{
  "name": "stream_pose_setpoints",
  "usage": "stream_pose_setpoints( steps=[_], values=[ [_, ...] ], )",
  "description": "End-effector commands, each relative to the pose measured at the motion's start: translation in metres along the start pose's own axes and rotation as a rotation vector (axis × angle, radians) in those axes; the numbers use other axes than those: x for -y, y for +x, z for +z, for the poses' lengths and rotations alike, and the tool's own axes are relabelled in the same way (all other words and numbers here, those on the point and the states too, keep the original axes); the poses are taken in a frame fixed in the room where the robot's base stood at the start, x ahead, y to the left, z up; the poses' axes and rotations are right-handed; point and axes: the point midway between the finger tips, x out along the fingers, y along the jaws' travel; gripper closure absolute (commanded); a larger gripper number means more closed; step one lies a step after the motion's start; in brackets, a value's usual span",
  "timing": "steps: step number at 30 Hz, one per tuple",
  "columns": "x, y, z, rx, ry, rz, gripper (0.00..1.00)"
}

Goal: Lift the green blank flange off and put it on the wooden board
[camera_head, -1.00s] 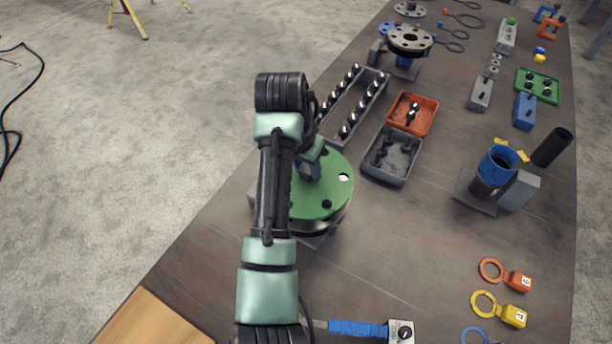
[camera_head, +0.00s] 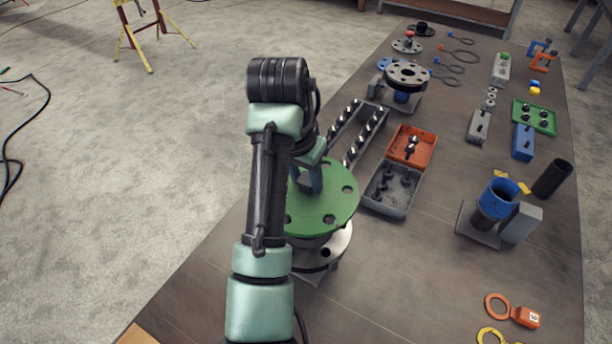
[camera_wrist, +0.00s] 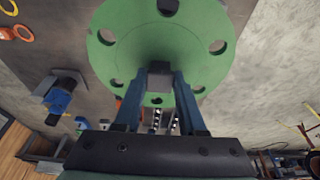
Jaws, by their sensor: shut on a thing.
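My gripper (camera_head: 308,180) is shut on the grey block at the middle of the green blank flange (camera_head: 328,207). In the wrist view my gripper (camera_wrist: 160,76) has a finger on each side of that block, and the green flange (camera_wrist: 120,40) fills the top middle, with several holes around its rim. The flange is held roughly level above the grey pipe flange (camera_head: 338,246), whose face and a hole show below it. The two look apart; the far side is hidden by my arm. Only a corner of the wooden board (camera_head: 134,335) shows at the bottom left.
Behind the flange are a rack of bolts (camera_head: 350,132), an orange tray (camera_head: 425,147) and a grey tray (camera_head: 400,207) with dark parts. A blue clamped pipe piece (camera_head: 500,198) stands at the right. The tabletop right of the pipe flange is clear.

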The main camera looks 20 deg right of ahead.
Motion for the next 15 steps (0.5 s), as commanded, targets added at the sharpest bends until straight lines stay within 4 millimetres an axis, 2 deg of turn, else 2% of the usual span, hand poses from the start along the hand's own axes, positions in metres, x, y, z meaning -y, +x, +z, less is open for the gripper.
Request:
stream_pose_setpoints(
  steps=[1, 15],
  values=[
    [0.001, -0.007, -0.003, -0.005, 0.001, -0.003, 1.00],
    [0.001, -0.030, -0.009, -0.005, 0.000, -0.003, 1.00]
  ],
)
